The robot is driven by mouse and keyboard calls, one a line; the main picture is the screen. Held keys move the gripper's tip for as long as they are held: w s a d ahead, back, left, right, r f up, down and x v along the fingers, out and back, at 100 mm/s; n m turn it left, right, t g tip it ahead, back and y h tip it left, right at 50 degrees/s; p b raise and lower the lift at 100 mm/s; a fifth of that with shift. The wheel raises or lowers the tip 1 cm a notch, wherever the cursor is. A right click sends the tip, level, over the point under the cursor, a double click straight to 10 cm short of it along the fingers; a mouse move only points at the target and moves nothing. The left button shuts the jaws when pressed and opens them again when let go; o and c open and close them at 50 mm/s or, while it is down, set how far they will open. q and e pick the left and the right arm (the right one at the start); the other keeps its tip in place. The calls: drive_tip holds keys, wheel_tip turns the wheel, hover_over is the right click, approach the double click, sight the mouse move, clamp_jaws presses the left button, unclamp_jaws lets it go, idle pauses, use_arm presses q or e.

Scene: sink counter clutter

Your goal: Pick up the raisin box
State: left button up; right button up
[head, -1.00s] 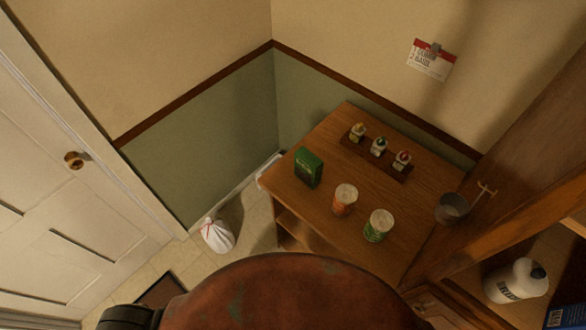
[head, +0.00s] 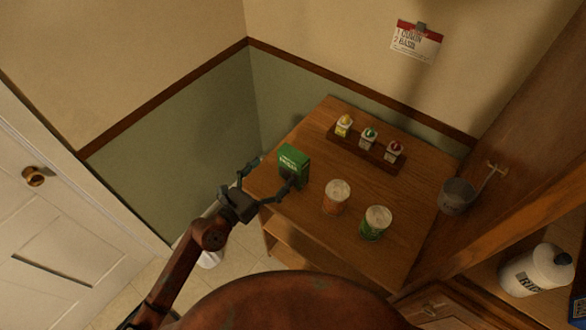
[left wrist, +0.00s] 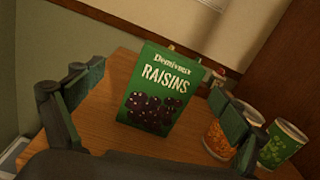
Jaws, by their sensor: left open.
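The green raisin box (head: 293,164) stands upright at the left end of the wooden counter. In the left wrist view its front face (left wrist: 160,90) shows the word RAISINS and a picture of dark raisins. My left gripper (head: 271,178) is open, with its fingers spread toward the box. In the left wrist view one finger is left of the box and the other is to its right, with the box farther ahead between them. In the head view the right finger overlaps the box's lower edge; I cannot tell whether it touches. My right gripper is not in view.
A rack (head: 366,150) with three small bottles sits behind. A grey metal cup (head: 457,196) is at the right. The counter (head: 310,225) is bare in front.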

sight(288, 161)
use_arm(q)
drive_tip(key=shift+s+d+r+m, duration=0.1)
drive_tip(key=shift+s+d+m, duration=0.15)
drive_tip(key=shift+d+m, duration=0.4)
drive_tip(key=shift+d+r+m, duration=0.1)
drive_tip(key=shift+m, duration=0.25)
drive_tip(key=x, duration=0.7)
drive_tip(key=shift+w+d, duration=0.15)
drive_tip(key=shift+d, duration=0.05)
drive_tip(key=shift+c, duration=0.4)
drive_tip(key=c, duration=1.7)
drive_tip(key=shift+r, duration=0.1)
drive_tip(key=shift+c, duration=0.9)
